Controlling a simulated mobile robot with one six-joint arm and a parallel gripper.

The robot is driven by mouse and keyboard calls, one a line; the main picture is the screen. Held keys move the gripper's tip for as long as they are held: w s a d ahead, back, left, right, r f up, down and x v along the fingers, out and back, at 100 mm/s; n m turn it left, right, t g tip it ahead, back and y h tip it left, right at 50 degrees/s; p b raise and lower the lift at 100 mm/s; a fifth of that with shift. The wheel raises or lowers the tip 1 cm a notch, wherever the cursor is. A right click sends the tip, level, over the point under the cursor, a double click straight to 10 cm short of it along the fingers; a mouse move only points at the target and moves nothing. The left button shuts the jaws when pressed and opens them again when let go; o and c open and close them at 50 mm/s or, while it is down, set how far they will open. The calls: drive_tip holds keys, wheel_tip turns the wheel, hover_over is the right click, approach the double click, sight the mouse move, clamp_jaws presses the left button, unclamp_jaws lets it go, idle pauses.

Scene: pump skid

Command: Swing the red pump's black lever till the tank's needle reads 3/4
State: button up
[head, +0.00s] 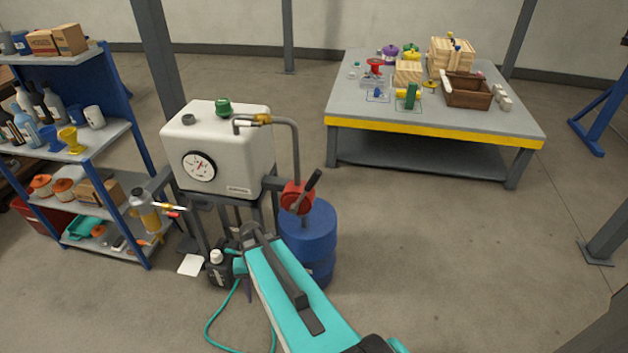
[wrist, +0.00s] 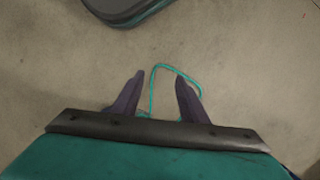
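The white tank (head: 222,140) stands on a grey frame left of centre in the head view. Its round gauge (head: 199,166) has a needle too small to read surely. The red pump (head: 297,196) sits on a blue drum at the tank's right, with a pipe rising from it. Its black lever (head: 307,189) slants up to the right. My gripper (head: 249,291) points down, low and left of the pump, well below the lever and mostly hidden by my arm. In the wrist view my gripper (wrist: 158,98) is open, with bare floor and a teal cable beyond its fingers.
The blue drum (head: 308,238) stands under the pump, close behind my arm. A shelf (head: 85,140) of bottles and tools is at the left. A table (head: 430,125) with small items stands back right. The floor right of the drum is clear.

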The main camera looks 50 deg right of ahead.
drive_tip(key=w+d+r+m+t, duration=0.1)
drive_tip(key=w+d+r+m, duration=0.25)
drive_tip(key=d+r, duration=0.35)
drive_tip(key=m+t+h+p, duration=0.2)
drive_tip(key=m+t+p, duration=0.25)
drive_tip(key=m, duration=0.25)
approach(313, 182)
drive_tip(key=shift+s+d+r+b, duration=0.1)
drive_tip(key=shift+d+r+b, duration=0.2)
drive_tip(key=shift+r, duration=0.2)
drive_tip(key=shift+s+d+r+b, duration=0.1)
drive_tip(key=shift+d+r+b, duration=0.05)
drive_tip(key=shift+d+r, duration=0.35)
drive_tip(key=shift+p+x, duration=1.55)
drive_tip(key=shift+x, duration=5.35)
drive_tip(key=shift+w, duration=0.15)
drive_tip(key=shift+a, duration=0.15)
clamp_jaws()
